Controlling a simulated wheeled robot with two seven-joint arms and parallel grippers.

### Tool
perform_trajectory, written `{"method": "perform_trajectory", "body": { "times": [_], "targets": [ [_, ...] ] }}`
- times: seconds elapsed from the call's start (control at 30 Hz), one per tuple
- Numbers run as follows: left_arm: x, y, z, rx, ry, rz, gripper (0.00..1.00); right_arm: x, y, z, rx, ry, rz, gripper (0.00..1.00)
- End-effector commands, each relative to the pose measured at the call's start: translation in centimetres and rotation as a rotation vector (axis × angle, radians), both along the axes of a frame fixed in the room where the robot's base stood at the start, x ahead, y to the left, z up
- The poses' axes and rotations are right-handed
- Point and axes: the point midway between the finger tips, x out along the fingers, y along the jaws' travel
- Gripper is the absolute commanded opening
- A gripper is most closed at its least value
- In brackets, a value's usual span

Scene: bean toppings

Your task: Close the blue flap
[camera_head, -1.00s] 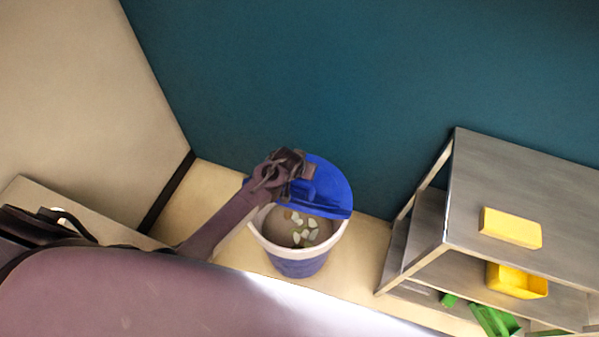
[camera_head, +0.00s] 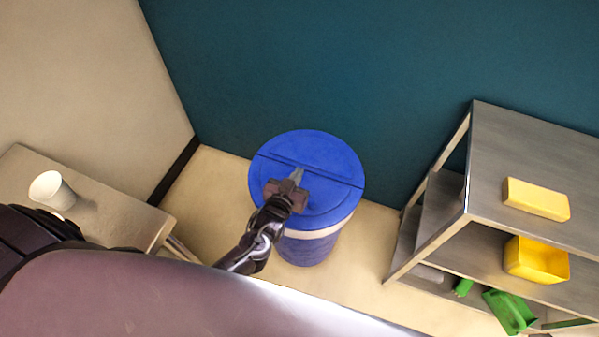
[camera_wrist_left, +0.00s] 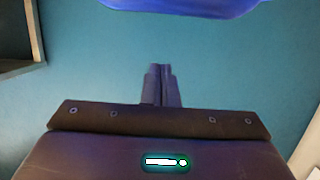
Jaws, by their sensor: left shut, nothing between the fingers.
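The blue flap (camera_head: 334,204) lies flat over the front half of the round blue lid (camera_head: 310,150) on the bin (camera_head: 305,250). The bin's contents are hidden under it. My left gripper (camera_head: 297,175) is shut and empty, over the flap near the seam across the lid; I cannot tell whether it touches. In the left wrist view the shut fingers (camera_wrist_left: 160,85) point at the teal wall, and a blue edge (camera_wrist_left: 180,5) shows at the top. My right gripper is not in view.
A metal shelf (camera_head: 490,160) at the right holds a yellow block (camera_head: 536,199), a yellow container (camera_head: 535,262) and green items (camera_head: 510,310). A small table (camera_head: 110,210) with a white cup (camera_head: 52,190) stands at the left. Bare floor lies on both sides of the bin.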

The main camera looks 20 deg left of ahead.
Motion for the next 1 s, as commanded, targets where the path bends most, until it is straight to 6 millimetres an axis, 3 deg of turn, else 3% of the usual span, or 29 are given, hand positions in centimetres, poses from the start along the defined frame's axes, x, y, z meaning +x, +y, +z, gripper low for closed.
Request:
{"method": "perform_trajectory", "body": {
  "times": [0.03,0.4,0.7,1.0],
  "targets": [
    [-0.5,0.0,-1.2,-0.003,-0.043,0.000,0.00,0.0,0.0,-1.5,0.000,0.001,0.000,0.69],
    [-2.9,0.1,-3.9,-0.010,-0.273,0.000,0.00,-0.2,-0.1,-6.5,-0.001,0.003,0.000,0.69],
    [-3.9,0.1,-4.9,-0.012,-0.297,0.000,0.00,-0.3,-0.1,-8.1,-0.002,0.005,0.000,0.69],
    [-4.1,0.1,-5.3,-0.012,-0.294,-0.001,0.00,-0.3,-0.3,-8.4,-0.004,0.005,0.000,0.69]
  ]
}}
